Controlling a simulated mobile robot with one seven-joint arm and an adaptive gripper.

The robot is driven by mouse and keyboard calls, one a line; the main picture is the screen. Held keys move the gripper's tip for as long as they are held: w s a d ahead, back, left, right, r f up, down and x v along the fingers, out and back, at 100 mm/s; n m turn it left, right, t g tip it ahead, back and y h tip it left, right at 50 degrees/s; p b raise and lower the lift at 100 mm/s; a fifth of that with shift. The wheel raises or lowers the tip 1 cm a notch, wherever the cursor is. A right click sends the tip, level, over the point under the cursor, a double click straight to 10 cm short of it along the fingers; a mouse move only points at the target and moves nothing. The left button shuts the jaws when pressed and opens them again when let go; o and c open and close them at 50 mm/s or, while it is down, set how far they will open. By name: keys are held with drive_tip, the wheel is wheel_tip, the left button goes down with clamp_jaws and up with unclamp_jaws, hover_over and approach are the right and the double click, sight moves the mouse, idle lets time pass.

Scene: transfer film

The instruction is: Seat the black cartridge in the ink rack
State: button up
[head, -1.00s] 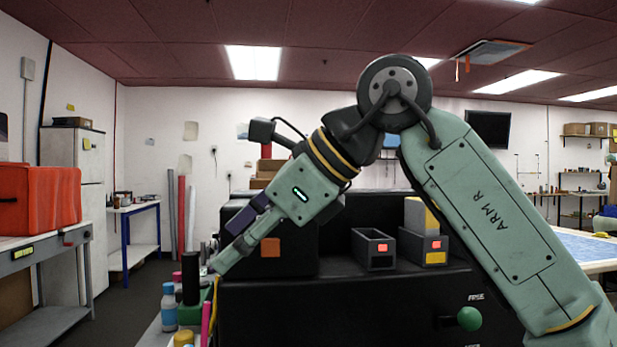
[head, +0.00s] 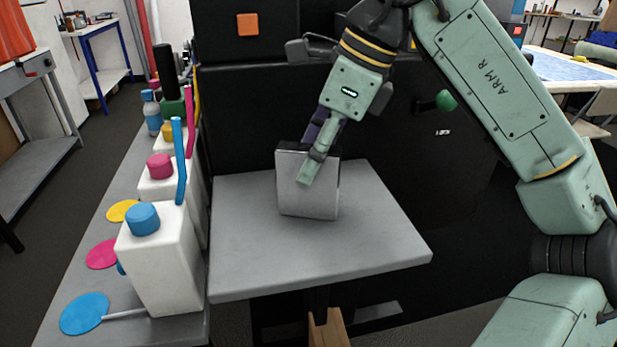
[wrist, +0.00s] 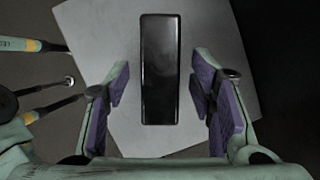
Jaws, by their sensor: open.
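The black cartridge is a tall block with a pale grey, shiny side face (head: 306,198) and dark edges. It stands upright on a grey plate (head: 370,250) in the head view. In the wrist view its glossy black top (wrist: 160,70) lies between my two fingers. My gripper (head: 314,160) is open at the top of the cartridge, one finger overlapping its near face. The wrist view shows my gripper (wrist: 160,95) with gaps on both sides of the cartridge and no clear contact. The ink rack cannot be made out in the current views.
White bottles with a blue cap (head: 143,218) and a pink cap (head: 160,165) stand on a bench left of the plate. A blue upright stick (head: 180,162) rises there. A black machine (head: 235,95) stands behind the plate. The plate's right side is clear.

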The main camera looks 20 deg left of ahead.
drive_tip(key=shift+x, duration=1.2)
drive_tip(key=shift+c, duration=0.6)
clamp_jaws()
